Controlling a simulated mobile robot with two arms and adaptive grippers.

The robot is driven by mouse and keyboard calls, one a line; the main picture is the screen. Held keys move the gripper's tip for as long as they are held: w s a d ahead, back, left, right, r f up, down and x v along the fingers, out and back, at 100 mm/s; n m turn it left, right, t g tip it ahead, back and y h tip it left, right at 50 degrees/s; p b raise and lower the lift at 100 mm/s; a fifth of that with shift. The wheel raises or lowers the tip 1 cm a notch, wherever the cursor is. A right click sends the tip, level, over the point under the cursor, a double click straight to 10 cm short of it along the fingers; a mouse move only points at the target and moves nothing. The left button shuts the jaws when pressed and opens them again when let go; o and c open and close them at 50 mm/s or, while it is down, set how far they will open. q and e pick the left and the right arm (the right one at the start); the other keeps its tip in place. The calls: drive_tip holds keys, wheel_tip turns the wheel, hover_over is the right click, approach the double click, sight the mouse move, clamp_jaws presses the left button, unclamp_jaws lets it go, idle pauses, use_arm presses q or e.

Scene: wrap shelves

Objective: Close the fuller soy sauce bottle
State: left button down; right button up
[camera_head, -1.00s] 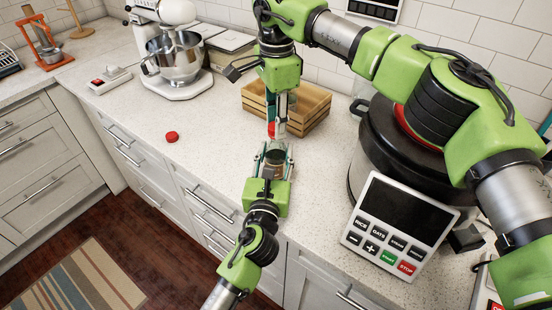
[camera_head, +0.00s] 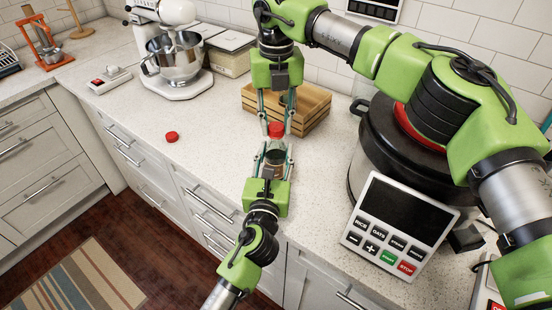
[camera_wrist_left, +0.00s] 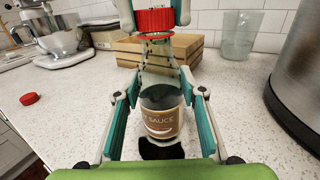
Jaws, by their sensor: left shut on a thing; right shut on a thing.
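A clear soy sauce bottle (camera_wrist_left: 160,75) with dark liquid and a brown label stands upright in my left gripper (camera_wrist_left: 158,105); the bottle also shows in the head view (camera_head: 275,157). My left gripper (camera_head: 274,158) is shut on the bottle body from the front. A red cap (camera_wrist_left: 155,20) sits at the top of the bottle neck; it also shows in the head view (camera_head: 276,130). My right gripper (camera_head: 276,128) points down from above, with its fingers shut on either side of this cap. No second bottle is visible.
A loose red cap (camera_head: 171,137) lies on the counter to the left. A wooden crate (camera_head: 310,106) stands behind the bottle. A large cooker (camera_head: 385,150) stands close on the right. A stand mixer (camera_head: 175,60) is at the back left. The counter left of the bottle is mostly clear.

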drive_tip(key=m, duration=0.5)
drive_tip(key=shift+m, duration=0.3)
drive_tip(key=m, duration=0.3)
drive_tip(key=shift+m, duration=0.4)
drive_tip(key=o, duration=1.3)
wheel_tip(320, 180, up, 12)
use_arm(q)
drive_tip(key=c, duration=1.2)
unclamp_jaws()
drive_tip(key=shift+c, duration=0.2)
